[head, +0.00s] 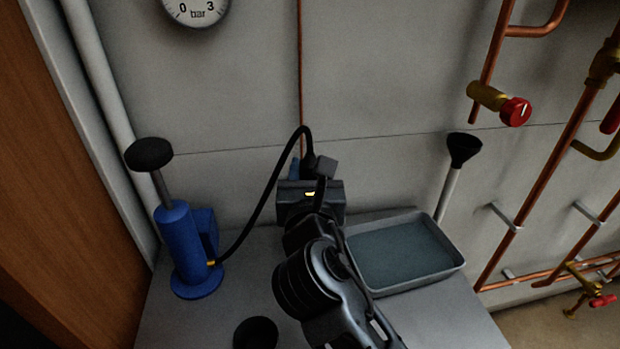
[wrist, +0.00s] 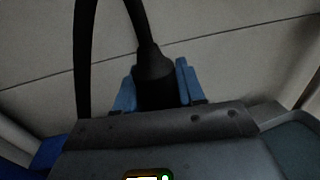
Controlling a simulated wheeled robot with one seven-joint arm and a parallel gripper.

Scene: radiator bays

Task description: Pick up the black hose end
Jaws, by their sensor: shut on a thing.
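The black hose end (wrist: 153,78) is a thick dark sleeve on a thin hose. In the wrist view it stands between the two blue fingers of my gripper (wrist: 155,88), which are shut on it. In the head view my gripper (head: 307,166) is above the back of the grey bench, and the hose end (head: 309,154) shows just above it, partly hidden. The black hose (head: 268,186) arches up from the foot of the blue pump (head: 184,245) and comes down into my gripper.
A grey tray (head: 452,250) is on the bench right of my arm. A black funnel on a pale tube (head: 450,180) leans behind it. A black round object (head: 256,333) is at the front. Copper pipes (head: 545,180) with red-handled valves are at right. A gauge (head: 196,8) hangs above.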

